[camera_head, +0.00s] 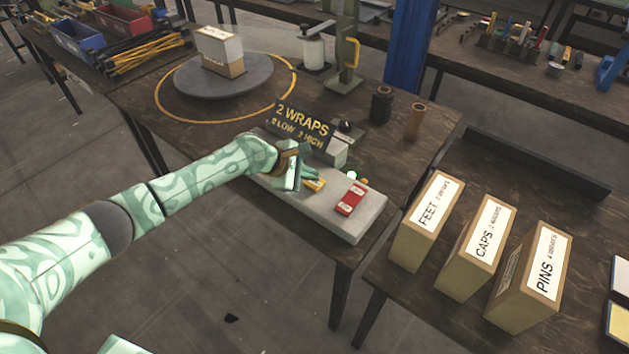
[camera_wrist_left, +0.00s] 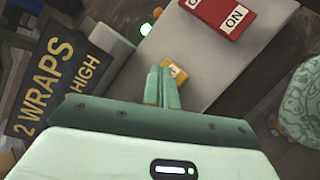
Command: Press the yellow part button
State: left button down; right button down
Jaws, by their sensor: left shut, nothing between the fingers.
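The yellow part button (camera_head: 315,185) is a small yellow block on a grey control panel (camera_head: 335,215). It also shows in the left wrist view (camera_wrist_left: 178,73), just beyond my fingertips and partly hidden by them. My left gripper (camera_head: 297,182) is shut and empty, with its fingertips close beside the yellow button. I cannot tell whether they touch it. In the left wrist view the shut fingers (camera_wrist_left: 162,85) point at the button. My right gripper is not in view.
A dark sign reading "2 WRAPS" (camera_head: 301,127) stands behind the panel. A turntable (camera_head: 222,80) with a box is further back. Dark and brown cylinders (camera_head: 381,105) stand to the right. Labelled boxes (camera_head: 478,250) stand on the table at right.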

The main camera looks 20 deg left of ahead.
aim_at(310, 183)
pick_arm(q)
jog(key=shift+f, duration=0.5)
dwell(0.6)
dwell(0.3)
jog(key=shift+r+p, duration=1)
notch_tip(310, 183, up, 5)
jog(key=p, duration=0.5)
jog(key=shift+f, duration=0.1)
dwell(0.3)
